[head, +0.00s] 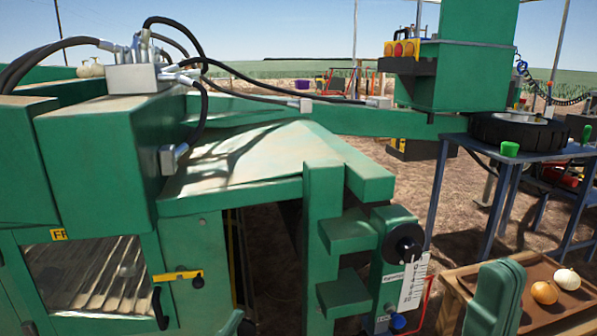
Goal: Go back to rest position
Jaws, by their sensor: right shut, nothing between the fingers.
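My right gripper (497,290) seems to be the rounded green shape at the bottom right. It appears in front of the left part of a brown tray (522,323), with its jaws shut and nothing held. Its fingertips are hard to make out. An orange-brown onion (544,292) and a white onion (567,279) lie on the tray, to the right of the gripper and apart from it. The green onion elevator machine (235,160) fills the left and middle.
A black knob (403,244) and a gauge plate (413,284) sit on the machine left of the tray. Bare soil shows between machine and table.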

